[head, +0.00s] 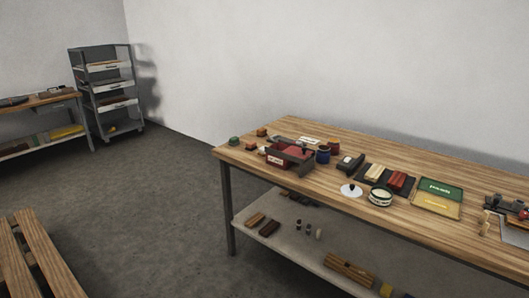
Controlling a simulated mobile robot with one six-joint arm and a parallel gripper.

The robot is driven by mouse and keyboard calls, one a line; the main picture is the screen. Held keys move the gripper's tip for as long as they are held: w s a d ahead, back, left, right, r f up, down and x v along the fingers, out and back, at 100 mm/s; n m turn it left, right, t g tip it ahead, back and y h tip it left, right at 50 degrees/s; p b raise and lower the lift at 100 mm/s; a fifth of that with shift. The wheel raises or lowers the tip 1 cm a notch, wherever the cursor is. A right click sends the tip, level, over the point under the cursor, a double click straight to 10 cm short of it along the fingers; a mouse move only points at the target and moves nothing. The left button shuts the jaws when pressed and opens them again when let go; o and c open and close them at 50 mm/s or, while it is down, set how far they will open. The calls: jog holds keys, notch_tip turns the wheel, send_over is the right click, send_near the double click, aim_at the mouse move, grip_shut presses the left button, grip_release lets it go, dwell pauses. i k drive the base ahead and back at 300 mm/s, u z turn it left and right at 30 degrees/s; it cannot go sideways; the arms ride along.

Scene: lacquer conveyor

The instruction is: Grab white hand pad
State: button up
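No thing in the head view can be named for sure as the white hand pad. A white round disc (350,190) with a small dark spot or knob at its middle lies near the front edge of the wooden workbench (330,207). A dark tray (363,184) behind it holds a cream block (375,172) and red-brown blocks (398,181). A pale flat piece (310,141) lies farther back on the bench. My gripper is not in view.
A round tin (380,197) stands right of the disc. A red box (284,156), a dark blue cup (323,156), a black tool (350,163) and a green-and-yellow flat item (440,189) crowd the bench. A pallet-like wooden thing (40,257) lies at lower left; grey floor is open between.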

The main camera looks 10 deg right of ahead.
aim_at(261, 152)
jog(key=z, duration=0.65)
jog(key=i, duration=1.05)
jog(key=z, duration=1.05)
jog(key=k, duration=0.15)
jog(key=u, duration=2.95)
